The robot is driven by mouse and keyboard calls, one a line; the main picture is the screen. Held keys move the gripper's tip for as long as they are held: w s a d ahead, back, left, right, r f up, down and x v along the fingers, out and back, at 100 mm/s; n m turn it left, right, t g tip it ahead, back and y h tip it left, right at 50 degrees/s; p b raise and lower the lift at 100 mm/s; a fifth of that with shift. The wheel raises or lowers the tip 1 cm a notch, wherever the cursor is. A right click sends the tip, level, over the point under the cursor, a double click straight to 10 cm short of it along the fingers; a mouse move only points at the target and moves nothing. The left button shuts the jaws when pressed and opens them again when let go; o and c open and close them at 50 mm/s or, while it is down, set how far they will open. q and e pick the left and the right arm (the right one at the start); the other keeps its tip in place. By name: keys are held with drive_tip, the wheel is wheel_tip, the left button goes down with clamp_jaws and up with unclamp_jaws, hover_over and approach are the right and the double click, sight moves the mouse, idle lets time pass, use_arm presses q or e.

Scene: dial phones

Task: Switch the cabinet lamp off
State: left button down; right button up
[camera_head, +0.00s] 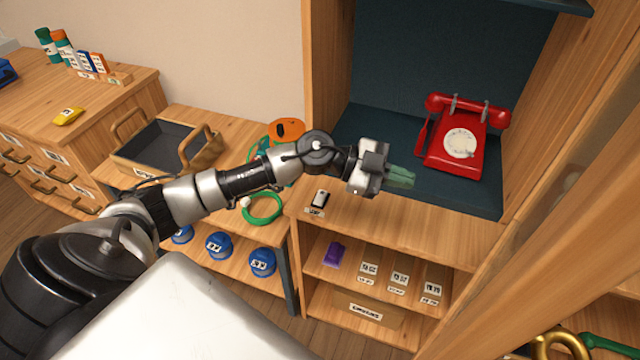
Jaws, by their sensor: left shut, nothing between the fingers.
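My left gripper (402,174) has greenish fingers, is shut and empty, and is over the dark cabinet floor, to the right of and beyond the switch. It appears apart from the switch. The lamp itself is not visible. My right gripper is not in view.
A red dial phone (462,135) stands inside the cabinet, right of my left gripper. A wooden cabinet wall (550,190) rises at the right. A tray (160,145), a green coil (262,209) and an orange object (287,130) are at the left. Shelves lie below.

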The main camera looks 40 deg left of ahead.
use_arm(q)
drive_tip(key=a+f+g+y, duration=0.25)
drive_tip(key=a+y, duration=0.35)
drive_tip(key=a, duration=0.3)
wheel_tip(320, 180, up, 2)
drive_tip(key=n+g+y, duration=0.2)
drive_tip(key=n+y, duration=0.2)
drive_tip(key=y, duration=0.1)
hover_over(323, 193)
drive_tip(key=s+a, duration=0.2)
drive_tip(key=a, duration=0.1)
drive_tip(key=shift+a, duration=0.15)
drive_tip(key=x, duration=0.8)
drive_tip(key=a+p+x, duration=0.1)
drive_tip(key=x, duration=0.3)
drive_tip(key=shift+f, duration=1.1)
drive_tip(key=shift+w, duration=0.1)
